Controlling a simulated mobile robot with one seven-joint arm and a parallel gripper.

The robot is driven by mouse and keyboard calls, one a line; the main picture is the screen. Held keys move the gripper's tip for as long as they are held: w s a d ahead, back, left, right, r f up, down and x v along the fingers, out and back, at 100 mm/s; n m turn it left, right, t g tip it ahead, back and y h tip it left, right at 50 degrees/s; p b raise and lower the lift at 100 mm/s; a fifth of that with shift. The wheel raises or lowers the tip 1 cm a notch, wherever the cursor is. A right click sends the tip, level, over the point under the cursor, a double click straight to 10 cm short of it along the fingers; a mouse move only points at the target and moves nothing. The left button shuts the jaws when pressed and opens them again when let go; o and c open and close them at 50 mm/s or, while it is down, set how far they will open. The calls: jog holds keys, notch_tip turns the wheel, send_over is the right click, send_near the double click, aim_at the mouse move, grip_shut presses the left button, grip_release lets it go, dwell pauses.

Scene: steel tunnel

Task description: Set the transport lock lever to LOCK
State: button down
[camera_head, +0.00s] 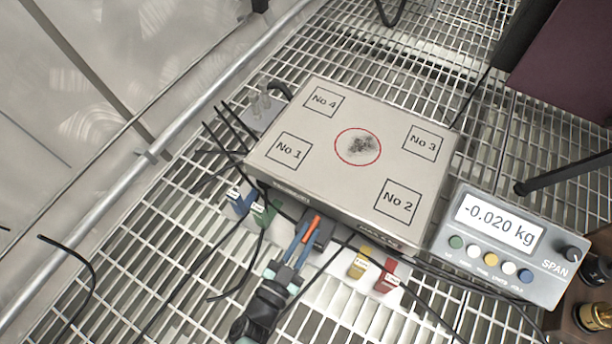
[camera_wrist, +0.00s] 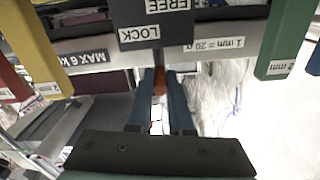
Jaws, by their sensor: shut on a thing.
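The transport lock lever (camera_head: 311,225) is an orange-red bar at the front edge of the scale platform (camera_head: 330,107). It shows as a reddish end between my fingertips in the wrist view (camera_wrist: 160,84). My gripper (camera_head: 300,240) reaches it from the front, its two blue fingers closed on the lever from both sides. In the wrist view the dark label plate (camera_wrist: 150,25) reads LOCK nearer and FREE farther, upside down. The lever end appears below the plate, slightly right of the word LOCK. My fingers (camera_wrist: 160,95) hide part of the lever, so its exact setting is unclear.
Blue (camera_head: 238,200) and green (camera_head: 264,214) tags hang left of the lever; yellow (camera_head: 359,264) and red (camera_head: 388,276) tags hang right. A display (camera_head: 500,222) reads -0.020 kg. Black cables cross the grating.

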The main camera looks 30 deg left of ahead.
aim_at(318, 224)
jog(key=shift+d+y, duration=0.15)
jog(key=shift+y, duration=0.15)
jog(key=shift+w+d+n+g+y, duration=0.2)
jog(key=shift+d+n+g+y, duration=0.45)
jog(key=shift+n+y, duration=1.05)
jog(key=shift+w+d+n+g+y, duration=0.15)
jog(key=shift+d+n+g+y, duration=0.25)
jog(key=shift+n+g+y, duration=1.25)
jog(key=shift+w+d+n+t+y, duration=0.15)
jog(key=shift+d+n+y, duration=0.6)
jog(key=shift+y, duration=1.8)
jog(key=shift+w+a+n+g+y, duration=0.1)
jog(key=shift+a+n+g+y, duration=0.05)
jog(key=shift+n+g+y, duration=0.25)
jog(key=c, duration=0.8)
grip_release()
jog(key=shift+c, duration=0.2)
jog(key=p+v, duration=0.3)
jog(key=v, duration=1)
jog(key=shift+a, duration=0.1)
